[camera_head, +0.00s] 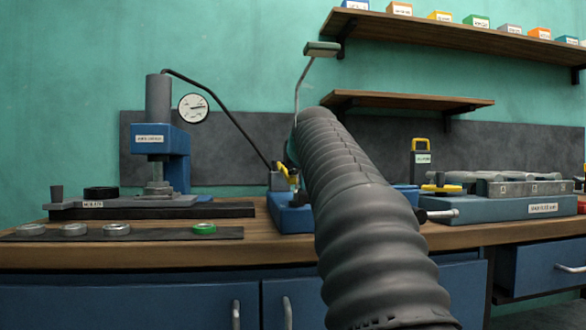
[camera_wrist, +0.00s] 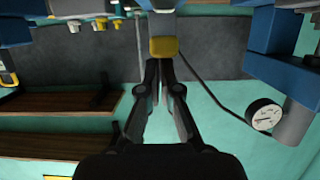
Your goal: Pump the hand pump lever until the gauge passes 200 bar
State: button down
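The round white gauge (camera_head: 193,107) hangs beside the press on the left; its dark needle points roughly right, and its numbers are too small to read. It also shows in the wrist view (camera_wrist: 264,115). The hand pump (camera_head: 290,212) has a blue base and a black hose, and is partly hidden behind my arm. A yellow part (camera_wrist: 165,47) on a grey post lies just beyond my fingertips in the wrist view; I cannot tell if they touch. My gripper (camera_wrist: 158,66) has its fingers close together, with nothing visible between them. My arm hides it in the head view.
The blue press (camera_head: 175,140) stands left on the wooden workbench (camera_head: 150,255). A thin rod with a grey-green head (camera_head: 322,48) rises behind my arm. A blue vise-like fixture (camera_head: 500,207) stands right. Shelves (camera_head: 450,40) overhang the right side.

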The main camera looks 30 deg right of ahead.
jog(key=shift+w+d+f, duration=0.1)
jog(key=shift+w+f, duration=0.05)
jog(key=shift+f, duration=0.4)
jog(key=shift+w+f, duration=0.15)
jog(key=shift+f, duration=0.35)
jog(key=r+p, duration=0.2)
jog(key=r, duration=0.1)
jog(key=s+r+p, duration=0.1)
jog(key=r+p, duration=0.1)
jog(key=shift+a+r, duration=0.2)
jog(key=shift+r, duration=0.05)
jog(key=s+a+b, duration=0.1)
jog(key=s+a, duration=0.2)
jog(key=s, duration=0.6)
jog(key=shift+s+a+r, duration=0.3)
jog(key=shift+s+r, duration=0.05)
jog(key=shift+r, duration=0.05)
